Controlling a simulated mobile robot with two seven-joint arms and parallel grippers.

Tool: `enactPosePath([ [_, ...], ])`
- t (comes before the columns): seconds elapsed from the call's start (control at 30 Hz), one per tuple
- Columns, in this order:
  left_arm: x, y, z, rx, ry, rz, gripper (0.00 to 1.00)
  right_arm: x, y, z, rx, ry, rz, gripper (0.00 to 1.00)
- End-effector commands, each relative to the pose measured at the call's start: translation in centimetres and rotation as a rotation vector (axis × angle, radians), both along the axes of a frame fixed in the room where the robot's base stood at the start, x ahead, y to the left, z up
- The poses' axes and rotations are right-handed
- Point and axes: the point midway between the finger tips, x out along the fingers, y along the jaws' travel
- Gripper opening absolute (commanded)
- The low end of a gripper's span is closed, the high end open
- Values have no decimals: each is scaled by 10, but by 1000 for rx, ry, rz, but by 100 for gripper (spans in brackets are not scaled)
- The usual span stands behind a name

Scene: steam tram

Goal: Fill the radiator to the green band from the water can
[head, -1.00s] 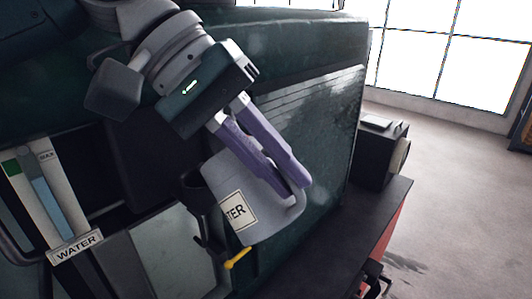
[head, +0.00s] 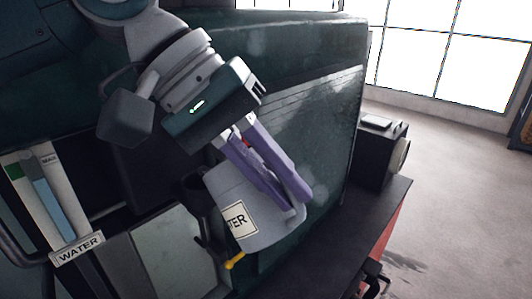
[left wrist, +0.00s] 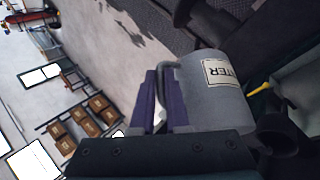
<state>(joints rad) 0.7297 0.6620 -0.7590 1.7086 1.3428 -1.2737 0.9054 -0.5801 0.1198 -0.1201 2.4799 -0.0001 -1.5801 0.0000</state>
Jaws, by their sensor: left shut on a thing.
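The grey water can (head: 262,226), its label partly showing "TER", is in my left gripper (head: 297,205), which is shut on its handle. The can is tilted beside a dark cup-shaped filler (head: 196,186); its spout and any stream are hidden. In the left wrist view, the can (left wrist: 215,112) is right of the fingers (left wrist: 165,100), and a dark round opening (left wrist: 278,135) is close to it. My right gripper is not in view.
A dark green engine body (head: 310,110) stands close behind the can. A yellow-tipped lever (head: 236,261) is just below it. A black box (head: 380,150) stands on the ledge at right. Open floor (head: 460,220) lies beyond.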

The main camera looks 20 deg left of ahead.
Motion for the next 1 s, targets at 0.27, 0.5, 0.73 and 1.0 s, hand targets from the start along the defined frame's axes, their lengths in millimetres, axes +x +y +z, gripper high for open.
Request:
enactPosePath([
  [0.27, 0, 0, 1, -2, -2, 0, 0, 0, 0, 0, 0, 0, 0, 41],
  [0.5, 1, 1, 3, -9, 3, 1, 0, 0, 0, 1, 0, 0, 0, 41],
  [0.73, 3, 5, 13, -58, 29, 2, 0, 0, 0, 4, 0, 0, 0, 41],
  [1.0, 4, 7, 17, -83, 39, 0, 0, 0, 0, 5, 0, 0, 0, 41],
])
